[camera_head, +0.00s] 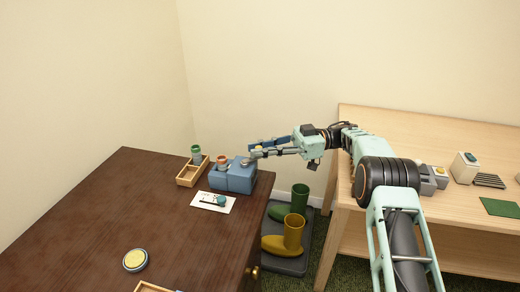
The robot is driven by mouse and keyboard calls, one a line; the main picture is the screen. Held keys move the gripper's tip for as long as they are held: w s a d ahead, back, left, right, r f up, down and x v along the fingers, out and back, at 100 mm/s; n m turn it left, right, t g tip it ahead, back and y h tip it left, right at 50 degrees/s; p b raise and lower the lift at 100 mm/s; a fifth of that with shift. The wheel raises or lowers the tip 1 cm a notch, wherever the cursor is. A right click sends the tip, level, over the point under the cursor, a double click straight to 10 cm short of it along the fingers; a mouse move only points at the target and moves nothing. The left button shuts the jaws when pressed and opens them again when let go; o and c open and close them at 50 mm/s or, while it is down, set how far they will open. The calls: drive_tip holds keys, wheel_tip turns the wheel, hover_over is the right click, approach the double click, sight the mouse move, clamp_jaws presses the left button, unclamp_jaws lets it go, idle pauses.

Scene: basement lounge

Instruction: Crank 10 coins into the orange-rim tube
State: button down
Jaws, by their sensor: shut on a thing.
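A blue box-shaped device (232,183) stands near the right edge of the dark wooden table. A small tube with an orange rim (222,162) stands upright at its left part. My gripper (253,150) reaches in from the right, over the right part of the device. It is shut on a small grey knob-like part (246,163), which looks like the crank. The fingers partly hide this part. Coins are too small to make out, and the tube's contents cannot be seen.
A tube with a green rim (196,153) stands in a wooden tray (185,180) left of the device. A white card (228,207) lies in front. A yellow-topped round tin (135,260) is nearer.

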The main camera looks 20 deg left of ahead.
drive_tip(key=c, duration=2)
unclamp_jaws()
drive_tip(key=shift+s+a, duration=0.2)
drive_tip(key=shift+o, duration=0.6)
drive_tip(key=shift+w+d+r, duration=0.1)
wheel_tip(320, 180, up, 10)
drive_tip(key=shift+f, duration=0.1)
drive_tip(key=shift+o, duration=0.2)
